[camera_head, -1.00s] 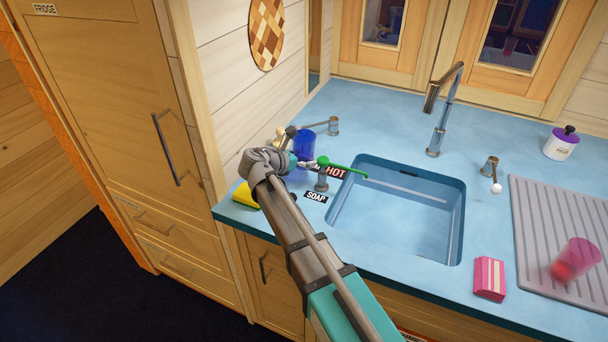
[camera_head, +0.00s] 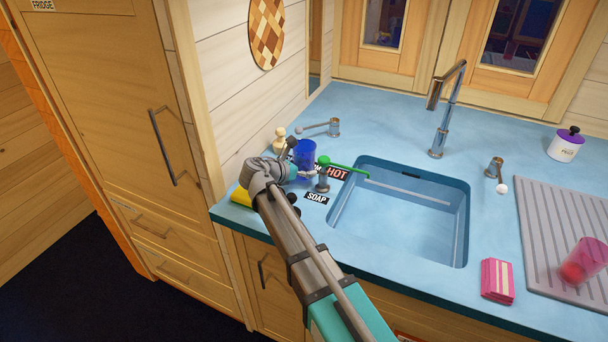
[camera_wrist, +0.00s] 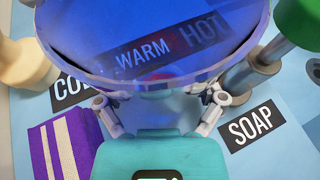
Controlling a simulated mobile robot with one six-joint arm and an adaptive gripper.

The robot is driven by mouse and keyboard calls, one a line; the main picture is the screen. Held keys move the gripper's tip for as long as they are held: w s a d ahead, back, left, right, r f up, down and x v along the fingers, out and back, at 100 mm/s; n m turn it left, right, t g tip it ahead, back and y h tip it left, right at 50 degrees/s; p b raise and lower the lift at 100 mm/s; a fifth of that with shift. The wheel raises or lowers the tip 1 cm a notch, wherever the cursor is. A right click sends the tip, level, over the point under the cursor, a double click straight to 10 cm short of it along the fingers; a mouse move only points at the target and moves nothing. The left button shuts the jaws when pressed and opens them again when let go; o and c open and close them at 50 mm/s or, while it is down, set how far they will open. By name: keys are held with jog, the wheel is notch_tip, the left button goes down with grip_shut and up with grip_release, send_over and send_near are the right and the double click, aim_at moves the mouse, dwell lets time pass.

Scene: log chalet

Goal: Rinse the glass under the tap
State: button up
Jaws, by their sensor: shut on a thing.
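In the wrist view the fingers (camera_wrist: 163,102) meet the glass (camera_wrist: 150,35), whose wide rim fills the top. WARM and HOT labels show through it. I cannot tell whether its base touches the counter. The chrome tap (camera_head: 441,115) stands behind the sink (camera_head: 400,215), right of the glass. No water is visible.
A left lever (camera_head: 331,128) and a right lever (camera_head: 495,172) flank the tap. A pink glass (camera_head: 586,262) is on the ribbed drainer (camera_head: 548,215). A pink striped sponge (camera_head: 497,280), a white jar (camera_head: 565,145) and a pale figure-like object (camera_head: 280,140) stand around. The sink is empty.

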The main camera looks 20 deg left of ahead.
jog(key=shift+f, duration=0.4)
jog(key=shift+f+b, duration=0.1)
jog(key=shift+b, duration=0.2)
jog(key=o, duration=1)
jog(key=shift+r+p, duration=0.25)
jog(key=shift+p, duration=0.05)
jog(key=p+v, duration=0.4)
jog(key=v, duration=0.8)
jog(key=shift+f, duration=0.2)
